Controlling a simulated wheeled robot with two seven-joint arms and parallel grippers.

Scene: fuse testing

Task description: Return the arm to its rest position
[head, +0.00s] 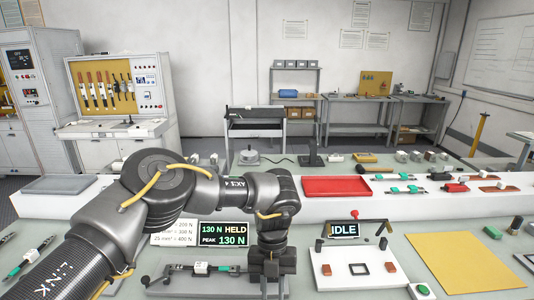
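My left arm comes in from the lower left and crosses the front of the bench. Its gripper (268,283) points down at the bottom of the head view, over the right end of a grey test fixture (200,287). Its fingertips are not clear against the dark parts there, so I cannot see whether it is open or shut, or whether it touches anything. A small white tagged piece (201,267) sits on the fixture. The display (223,234) behind it reads 130 N HELD, PEAK 130 N. My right arm and gripper are not in view.
An IDLE display (344,230) stands behind a white plate (345,274) right of the gripper. A yellow mat (464,262) lies further right. A red tray (337,188) and several tagged parts sit on the raised white shelf (430,207) behind.

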